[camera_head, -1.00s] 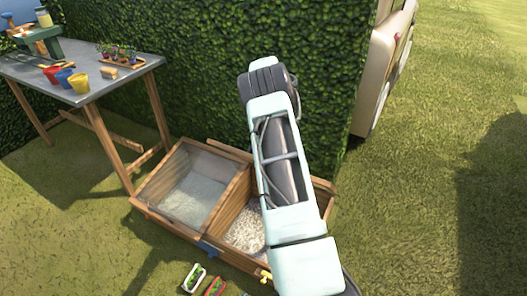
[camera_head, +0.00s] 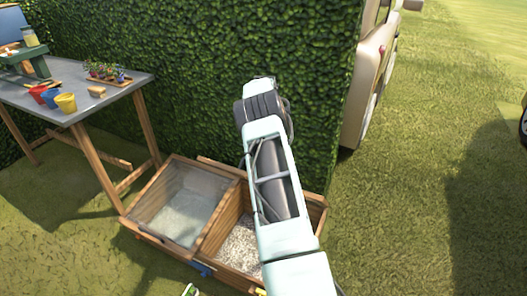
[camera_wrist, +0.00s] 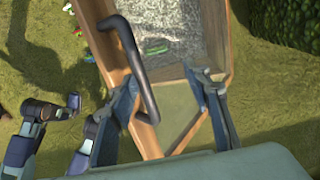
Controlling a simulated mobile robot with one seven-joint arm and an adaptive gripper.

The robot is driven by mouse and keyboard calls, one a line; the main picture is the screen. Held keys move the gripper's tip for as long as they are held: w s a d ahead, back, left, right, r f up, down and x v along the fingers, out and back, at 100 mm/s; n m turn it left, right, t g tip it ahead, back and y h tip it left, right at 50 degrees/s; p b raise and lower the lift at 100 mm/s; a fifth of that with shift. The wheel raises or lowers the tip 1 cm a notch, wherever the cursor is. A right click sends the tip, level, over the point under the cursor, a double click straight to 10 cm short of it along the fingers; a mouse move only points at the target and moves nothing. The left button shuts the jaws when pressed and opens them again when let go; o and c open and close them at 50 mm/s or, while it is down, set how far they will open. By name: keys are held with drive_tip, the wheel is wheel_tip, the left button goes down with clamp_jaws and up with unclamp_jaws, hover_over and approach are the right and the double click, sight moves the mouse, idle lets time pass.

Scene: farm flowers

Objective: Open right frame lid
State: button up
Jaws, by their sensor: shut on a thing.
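The wooden cold frame (camera_head: 165,244) stands on the grass at the hedge's foot. Its left lid (camera_head: 187,203) is a clear pane lying closed. The right compartment shows pale gravel (camera_head: 238,243) with no pane visible over it; my arm covers its right part. My gripper (camera_wrist: 168,90) is hidden in the head view. In the wrist view its two fingers stand either side of a wooden frame part (camera_wrist: 142,138), apparently the right lid, and grip it. A dark bent handle (camera_wrist: 137,65) runs beside the left finger. The lid's exact tilt cannot be told.
The hedge (camera_head: 200,80) rises close behind the frame. A work table (camera_head: 95,100) with coloured pots stands at left. A pale vehicle (camera_head: 365,95) is behind the hedge's right end. Open grass (camera_head: 400,230) lies at right.

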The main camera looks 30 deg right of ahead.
drive_tip(key=o, duration=0.6)
drive_tip(key=shift+s+d+f, duration=0.1)
drive_tip(key=shift+d+f, duration=0.5)
drive_tip(key=shift+f, duration=0.25)
drive_tip(key=shift+c, duration=0.2)
drive_tip(key=shift+r, duration=0.6)
drive_tip(key=shift+c, duration=1.2)
drive_tip(key=r, duration=1)
drive_tip(key=shift+w+a+r, duration=0.2)
drive_tip(key=shift+a+r, duration=0.1)
drive_tip(key=shift+r, duration=0.1)
drive_tip(key=shift+c, duration=1)
drive_tip(key=shift+a+r, duration=0.1)
drive_tip(key=shift+r, duration=0.25)
